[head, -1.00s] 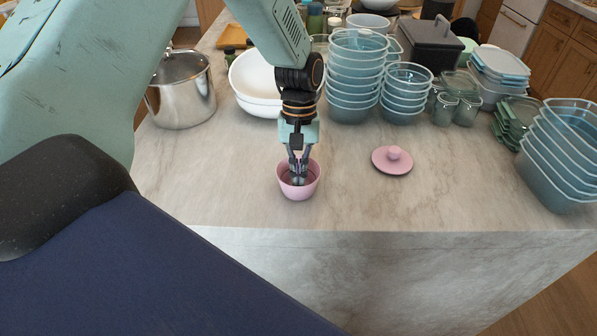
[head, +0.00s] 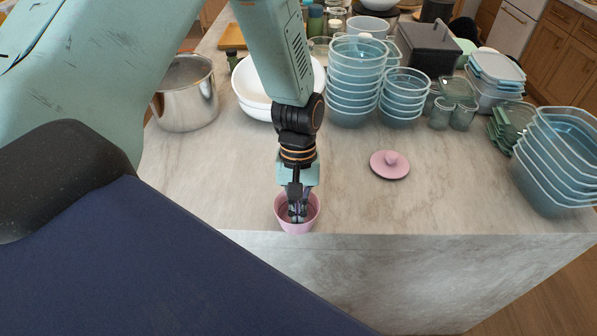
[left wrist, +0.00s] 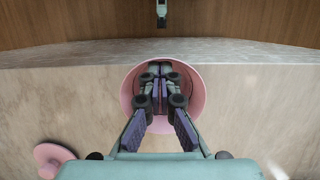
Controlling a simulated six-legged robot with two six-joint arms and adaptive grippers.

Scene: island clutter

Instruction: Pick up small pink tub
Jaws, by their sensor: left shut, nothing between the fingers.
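The small pink tub (head: 283,222) stands right at the front edge of the marble counter in the head view, open side up. In the left wrist view the tub (left wrist: 196,88) shows as a round rim that overlaps the counter's edge. My left gripper (head: 297,216) points down into the tub, its fingertips inside the rim. The fingers are shut with nothing between them; in the left wrist view the gripper (left wrist: 161,86) shows the tips close together inside the tub. The tub's far inner wall is partly hidden by the fingers.
A pink lid with a knob (head: 390,166) lies to the right of the tub. Behind are stacked glass bowls (head: 354,90), a white bowl (head: 252,88) and a steel pot (head: 188,105). Stacked glass containers (head: 553,165) stand at the right. The counter ends just in front of the tub.

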